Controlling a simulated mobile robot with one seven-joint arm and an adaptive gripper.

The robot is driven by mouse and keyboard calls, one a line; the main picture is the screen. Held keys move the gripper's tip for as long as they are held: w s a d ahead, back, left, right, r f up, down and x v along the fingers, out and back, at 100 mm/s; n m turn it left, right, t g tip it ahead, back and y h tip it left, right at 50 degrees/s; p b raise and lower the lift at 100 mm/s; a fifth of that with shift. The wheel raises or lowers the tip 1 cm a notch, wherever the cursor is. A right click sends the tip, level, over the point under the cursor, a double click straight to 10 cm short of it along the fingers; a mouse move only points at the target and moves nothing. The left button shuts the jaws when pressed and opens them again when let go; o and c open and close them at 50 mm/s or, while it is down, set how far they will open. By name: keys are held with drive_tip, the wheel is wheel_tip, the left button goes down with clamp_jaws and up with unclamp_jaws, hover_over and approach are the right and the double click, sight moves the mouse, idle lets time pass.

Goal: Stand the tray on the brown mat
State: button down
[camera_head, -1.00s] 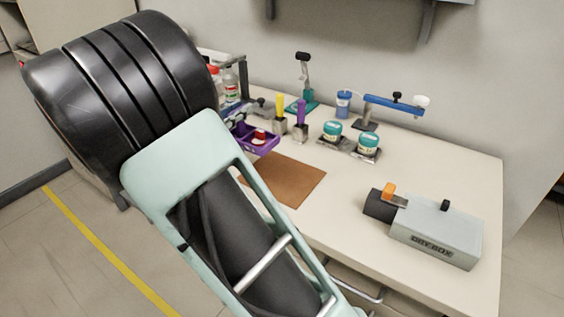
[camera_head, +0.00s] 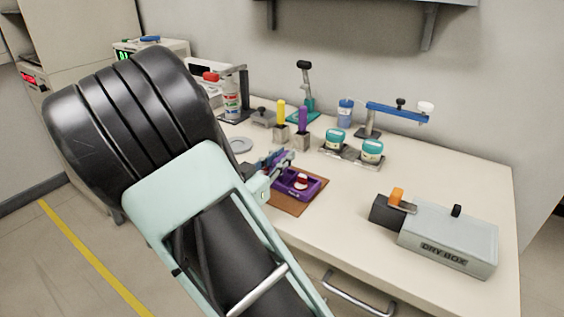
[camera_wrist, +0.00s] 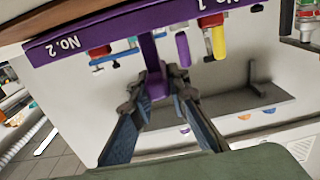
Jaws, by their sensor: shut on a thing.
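The purple tray (camera_head: 309,190) holds a small red-and-white item and is over the brown mat (camera_head: 293,209) in the head view. The mat shows along the tray's front and right side. I cannot tell whether the tray touches the mat. My gripper (camera_wrist: 158,80) is shut on the tray's purple handle in the wrist view. The tray's rim (camera_wrist: 125,24), marked No. 1 and No. 2, also shows there. In the head view my arm hides part of the tray's left side.
Yellow and purple handled tools in holders (camera_head: 302,140) stand behind the mat. Teal-lidded jars (camera_head: 372,151) stand to the right of them. A grey dry box (camera_head: 450,240) lies at the right front. The table between mat and dry box is clear.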

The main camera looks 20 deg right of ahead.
drive_tip(key=shift+r, duration=0.1)
drive_tip(key=shift+f, duration=0.2)
drive_tip(key=c, duration=1.8)
unclamp_jaws()
drive_tip(key=shift+c, duration=0.2)
drive_tip(key=shift+r, duration=0.15)
drive_tip(key=p+v, duration=0.2)
drive_tip(key=v, duration=1)
drive_tip(key=shift+p, duration=0.4)
